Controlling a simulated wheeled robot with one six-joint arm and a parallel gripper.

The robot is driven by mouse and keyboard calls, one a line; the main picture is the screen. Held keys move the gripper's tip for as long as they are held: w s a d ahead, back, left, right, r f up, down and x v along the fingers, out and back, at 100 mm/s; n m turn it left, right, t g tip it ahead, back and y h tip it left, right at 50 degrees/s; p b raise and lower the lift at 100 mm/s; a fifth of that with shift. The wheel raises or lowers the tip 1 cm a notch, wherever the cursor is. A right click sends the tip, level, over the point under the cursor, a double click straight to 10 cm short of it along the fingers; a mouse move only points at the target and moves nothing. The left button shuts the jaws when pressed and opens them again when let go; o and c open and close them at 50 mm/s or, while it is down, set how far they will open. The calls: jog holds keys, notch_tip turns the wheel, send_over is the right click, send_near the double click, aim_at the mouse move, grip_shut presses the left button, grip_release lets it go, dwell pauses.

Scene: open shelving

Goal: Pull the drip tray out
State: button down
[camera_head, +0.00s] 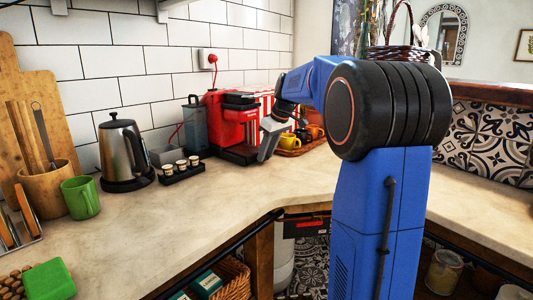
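A red coffee machine (222,118) stands on the counter against the tiled wall. Its dark drip tray (238,155) shows low at the machine's front. My gripper (267,150) points down in front of the machine, near the right end of the tray. The view is too small to tell whether the gripper touches the tray or is apart from it, and whether its fingers are open or shut. My blue arm hides part of the counter on the right.
Yellow and other cups on a wooden tray (300,146) stand just right of the gripper. A rack of small cups (181,171), a kettle (124,152) and a green mug (80,197) stand to the left. The counter (190,215) in front is clear.

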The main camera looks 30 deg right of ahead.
jog(key=s+d, duration=0.1)
jog(key=s, duration=0.3)
jog(key=s+d, duration=0.1)
jog(key=s, duration=0.2)
jog(key=shift+d, duration=0.3)
jog(key=c, duration=1.3)
grip_release()
jog(key=shift+r, duration=0.1)
jog(key=v, duration=1.7)
jog(key=shift+r, duration=0.15)
